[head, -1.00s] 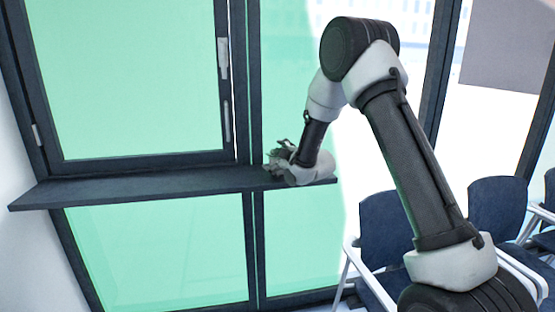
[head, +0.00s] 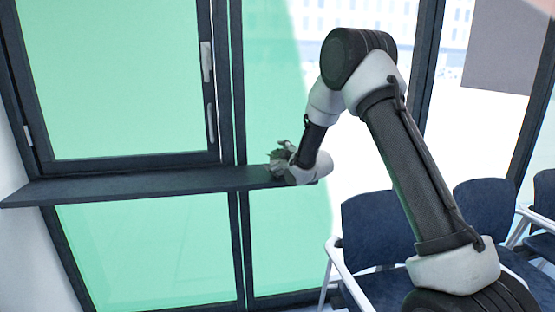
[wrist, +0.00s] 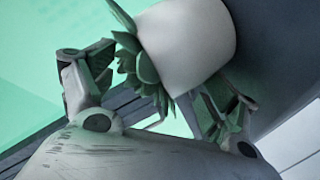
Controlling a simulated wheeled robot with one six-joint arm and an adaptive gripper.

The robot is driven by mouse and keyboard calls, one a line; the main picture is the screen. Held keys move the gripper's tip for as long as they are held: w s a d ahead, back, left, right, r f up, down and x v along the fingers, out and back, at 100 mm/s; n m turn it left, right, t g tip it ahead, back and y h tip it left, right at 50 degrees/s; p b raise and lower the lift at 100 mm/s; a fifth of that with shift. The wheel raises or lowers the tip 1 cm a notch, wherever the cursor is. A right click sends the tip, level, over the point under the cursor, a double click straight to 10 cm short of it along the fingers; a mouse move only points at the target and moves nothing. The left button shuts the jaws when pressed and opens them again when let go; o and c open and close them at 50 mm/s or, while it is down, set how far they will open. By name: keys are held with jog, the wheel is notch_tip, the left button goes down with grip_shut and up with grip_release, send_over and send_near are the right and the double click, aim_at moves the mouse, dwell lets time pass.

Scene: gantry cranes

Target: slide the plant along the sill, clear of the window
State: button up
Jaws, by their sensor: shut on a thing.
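The plant (wrist: 190,45) is a white round pot with thick green leaves, large and tilted in the wrist view. My gripper (wrist: 165,80) has one finger on each side of it and is shut on it. In the head view my gripper (head: 280,161) is low over the right part of the dark sill (head: 120,185), close to its right end. The plant is mostly hidden by the gripper there. The window (head: 110,80) is a dark-framed pane, shut, above the left part of the sill. The gripper is to the right of its frame.
A dark upright post (head: 230,90) stands between the window and the pane behind my gripper. Blue chairs (head: 375,230) with white frames stand at the lower right, below and beyond the sill's right end. The sill left of my gripper looks bare.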

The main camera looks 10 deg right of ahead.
jog(key=shift+s+d+f, duration=0.1)
jog(key=shift+f, duration=0.1)
jog(key=o, duration=1.1)
jog(key=shift+c, duration=0.2)
jog(key=shift+r, duration=0.1)
jog(key=v, duration=1.2)
